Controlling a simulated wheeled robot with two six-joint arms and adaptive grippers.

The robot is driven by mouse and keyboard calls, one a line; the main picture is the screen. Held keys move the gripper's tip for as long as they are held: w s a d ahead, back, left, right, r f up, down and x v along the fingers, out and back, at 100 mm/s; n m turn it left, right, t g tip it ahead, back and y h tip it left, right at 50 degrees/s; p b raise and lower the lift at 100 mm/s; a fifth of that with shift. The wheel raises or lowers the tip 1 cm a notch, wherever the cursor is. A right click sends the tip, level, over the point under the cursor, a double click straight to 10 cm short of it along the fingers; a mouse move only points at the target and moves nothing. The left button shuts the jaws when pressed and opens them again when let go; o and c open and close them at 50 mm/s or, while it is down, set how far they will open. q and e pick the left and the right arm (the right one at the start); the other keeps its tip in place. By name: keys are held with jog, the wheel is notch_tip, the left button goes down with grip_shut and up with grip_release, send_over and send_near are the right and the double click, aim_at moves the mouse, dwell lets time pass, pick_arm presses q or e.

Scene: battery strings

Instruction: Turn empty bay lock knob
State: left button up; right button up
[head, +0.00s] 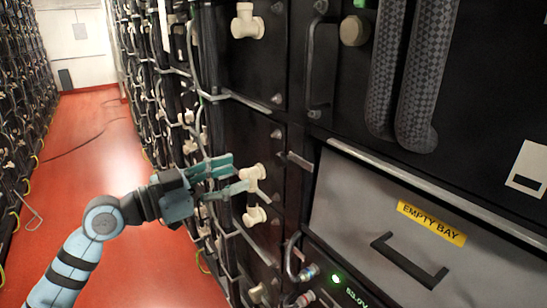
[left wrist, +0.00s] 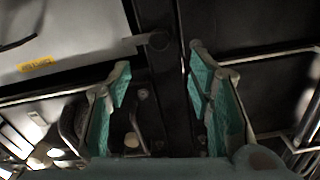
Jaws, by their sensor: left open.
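The empty bay is a grey panel (head: 345,205) with a yellow "EMPTY BAY" label (head: 431,223) and a black handle (head: 410,262). At its upper left corner is a small grey lever (head: 299,160), which I take to be the lock knob. In the left wrist view the lever (left wrist: 136,40) meets a dark round pivot (left wrist: 158,40) on the black post. My left gripper (head: 242,173) is open and empty, left of the lever and apart from it. In the left wrist view its teal fingers (left wrist: 160,80) are spread wide, with the lever beyond them.
Cream valve fittings (head: 254,215) sit close by the left fingers. Another fitting (head: 247,22) is higher up. Two thick braided hoses (head: 410,80) hang at the upper right. The red aisle floor (head: 90,180) is open at left.

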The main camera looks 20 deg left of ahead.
aim_at(278, 160)
pick_arm(q)
jog(key=p+x, duration=0.1)
jog(key=x, duration=1)
jog(key=shift+w+d, duration=0.1)
jog(key=shift+w, duration=0.05)
grip_shut()
